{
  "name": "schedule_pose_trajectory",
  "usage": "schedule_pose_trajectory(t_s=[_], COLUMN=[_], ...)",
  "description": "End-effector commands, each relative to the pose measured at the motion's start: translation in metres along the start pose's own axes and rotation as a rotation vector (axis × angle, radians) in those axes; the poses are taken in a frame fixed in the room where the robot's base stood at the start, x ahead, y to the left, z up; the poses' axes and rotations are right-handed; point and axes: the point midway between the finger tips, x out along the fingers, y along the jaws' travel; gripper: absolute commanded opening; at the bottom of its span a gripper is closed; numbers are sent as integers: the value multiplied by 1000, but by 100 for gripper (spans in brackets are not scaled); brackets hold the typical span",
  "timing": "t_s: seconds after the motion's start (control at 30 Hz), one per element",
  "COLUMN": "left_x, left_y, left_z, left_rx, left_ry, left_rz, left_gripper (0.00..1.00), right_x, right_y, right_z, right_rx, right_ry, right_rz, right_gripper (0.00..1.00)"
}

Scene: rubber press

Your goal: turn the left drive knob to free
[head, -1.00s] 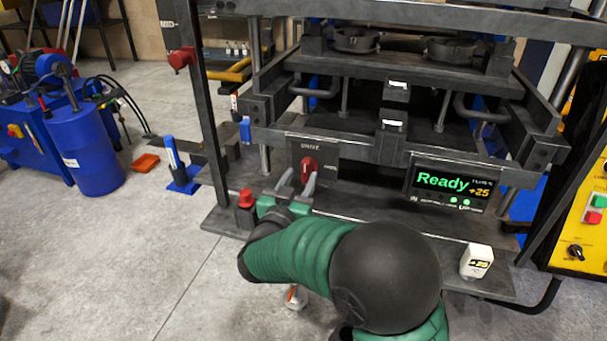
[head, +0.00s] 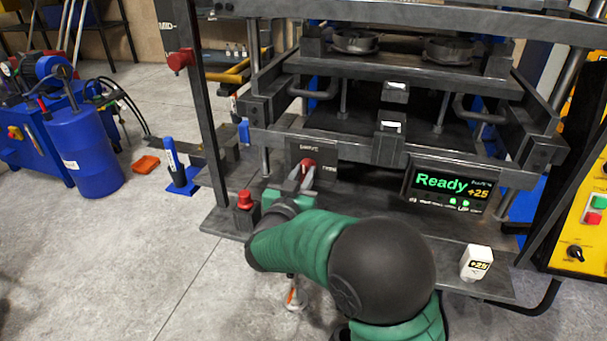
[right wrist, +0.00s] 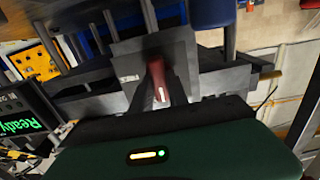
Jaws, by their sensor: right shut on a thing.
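The red drive knob (head: 307,163) sits on a dark plate on the front of the press, with a "DRIVE" label above it. My right gripper (head: 300,184) has come up to the knob, and its fingers are shut on it. In the right wrist view the red knob (right wrist: 157,78) with a white mark stands between the dark fingers. The lettering beside the knob is too small to read surely. My left gripper is not in view.
The display panel (head: 451,187) reads "Ready" and "+25". A red button (head: 245,199) stands left of my gripper on the press's lower ledge. A white block (head: 476,263) marked "+25" sits at the right of the ledge. A yellow control box (head: 585,215) is at far right.

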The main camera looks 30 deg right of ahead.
Motion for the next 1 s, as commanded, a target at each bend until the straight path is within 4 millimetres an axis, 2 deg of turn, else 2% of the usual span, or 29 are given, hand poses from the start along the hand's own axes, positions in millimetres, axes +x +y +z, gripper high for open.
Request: schedule_pose_trajectory(t_s=[0.27, 0.47, 1.0], left_x=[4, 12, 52], left_y=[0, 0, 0], left_z=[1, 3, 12], left_rx=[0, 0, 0], left_ry=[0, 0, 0], left_rz=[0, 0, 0], left_gripper=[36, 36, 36], right_x=[-1, 0, 0], right_y=[-1, 0, 4], right_z=[1, 2, 7], right_rx=[42, 148, 640], right_ry=[-1, -1, -2], right_rz=[-2, -3, -1], right_gripper=[0, 0, 0])
